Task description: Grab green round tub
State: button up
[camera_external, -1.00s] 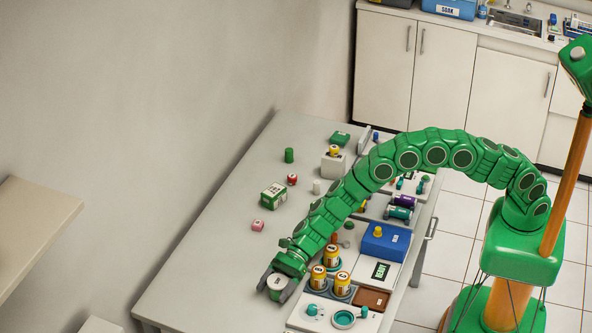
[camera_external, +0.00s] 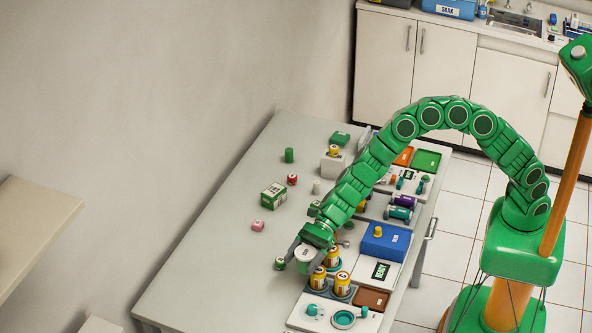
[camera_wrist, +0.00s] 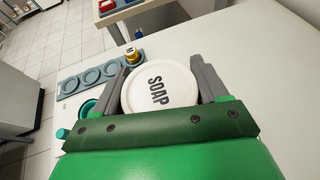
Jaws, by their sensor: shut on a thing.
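The tub sits between the two grey fingers in the wrist view. Its side walls are mostly hidden, so I cannot tell their colour. In the external view my gripper (camera_external: 307,258) and the lid (camera_external: 305,253) are beside the yellow jars, at the table's left front part.
Yellow jars (camera_external: 342,280) stand in a holder right of my gripper. A blue box (camera_external: 386,241), a brown tray (camera_external: 370,299) and a teal-ringed dish (camera_external: 344,319) are nearby. A green-and-white box (camera_external: 273,196) and pink item (camera_external: 257,226) lie further back. The table's left front is clear.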

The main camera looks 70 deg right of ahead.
jog(key=s+d+r, duration=0.2)
jog(key=s+d, duration=0.1)
jog(key=s, duration=0.1)
jog(key=shift+s+d+r, duration=0.15)
jog(key=shift+s+r, duration=0.05)
jog(key=shift+r, duration=0.05)
